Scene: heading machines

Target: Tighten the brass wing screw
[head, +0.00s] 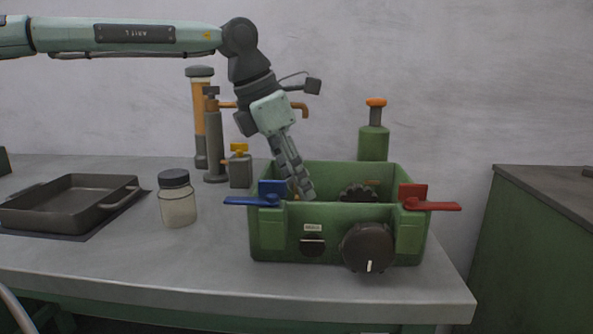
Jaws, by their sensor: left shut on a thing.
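My left gripper (303,190) reaches down from the upper left into the open green housing (335,214). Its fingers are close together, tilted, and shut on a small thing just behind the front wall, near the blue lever. A small brass-coloured bit beside the fingertips appears to be the brass wing screw; fingers and wall hide most of it, so its angle and seating cannot be told. My right gripper is not in view.
A blue lever (268,199) and a red lever (418,197) stick out from the housing's front corners; a dark knob (367,247) is on its front. A jar (177,199), a dark tray (70,203) and a grey block with a yellow top (240,168) stand left.

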